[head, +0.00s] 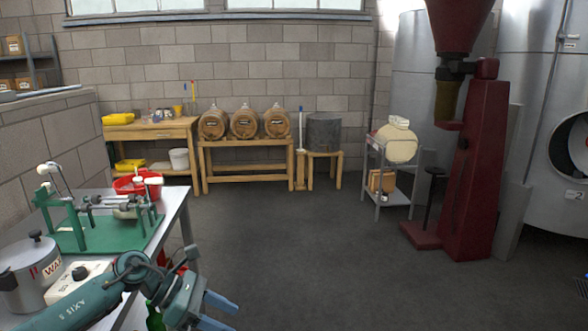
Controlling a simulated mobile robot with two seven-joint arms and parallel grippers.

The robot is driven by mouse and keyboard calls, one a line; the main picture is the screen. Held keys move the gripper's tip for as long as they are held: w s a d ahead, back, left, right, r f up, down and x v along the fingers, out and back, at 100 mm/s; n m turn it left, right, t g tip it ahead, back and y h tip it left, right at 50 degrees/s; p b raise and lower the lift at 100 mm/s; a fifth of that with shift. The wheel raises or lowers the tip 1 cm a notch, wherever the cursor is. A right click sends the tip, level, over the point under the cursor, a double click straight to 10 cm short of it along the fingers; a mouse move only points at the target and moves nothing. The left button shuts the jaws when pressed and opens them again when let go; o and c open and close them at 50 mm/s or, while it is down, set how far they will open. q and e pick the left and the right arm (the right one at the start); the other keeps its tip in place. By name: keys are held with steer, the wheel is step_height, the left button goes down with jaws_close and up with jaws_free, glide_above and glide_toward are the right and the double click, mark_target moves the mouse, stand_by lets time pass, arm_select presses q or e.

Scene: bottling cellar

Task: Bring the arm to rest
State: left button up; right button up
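My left arm (85,303), teal green, comes in from the bottom left beside the metal table. My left gripper (228,313) has two blue fingers that point right and are spread apart, with nothing visible between them. The gripper is past the table's right edge, above the dark floor. The lower finger runs close to the picture's bottom edge. My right arm and gripper are not in view.
The metal table (174,214) bears a green bench device (75,238), a pot (28,273), a white box (78,283) and a red bowl (124,186). Barrels (244,123) stand at the back, a red machine (470,170) at right. The middle floor is clear.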

arm_select(q)
steer(key=s+d+n+t+h, duration=0.3)
steer(key=d+n+t, duration=0.15)
steer(key=n, duration=0.35)
steer(key=s+d+n+t+h, duration=0.35)
steer(key=d+n, duration=0.25)
steer(key=n, duration=0.3)
steer(key=s+a+f+n+t+y, duration=0.2)
steer(key=s+a+f+n+y, duration=0.2)
steer(key=n, duration=0.9)
steer(key=s+a+f+n+t+y+p, duration=0.1)
steer(key=s+a+f+n+t+y, duration=0.2)
steer(key=f+n+y, duration=0.4)
steer(key=s+a+n+y, duration=0.1)
steer(key=n, duration=0.5)
steer(key=shift+s+f+y, duration=0.25)
steer(key=shift+f+y, duration=0.1)
steer(key=s+f+n+g, duration=0.1)
steer(key=s, duration=0.1)
steer(key=s+a+f+n+g+y, duration=0.1)
steer(key=s+f+n, duration=0.1)
steer(key=s+a+f+n+g, duration=0.1)
steer(key=s+n, duration=0.1)
steer(key=s, duration=0.1)
steer(key=shift+f, duration=0.35)
steer(key=shift+c, duration=0.2)
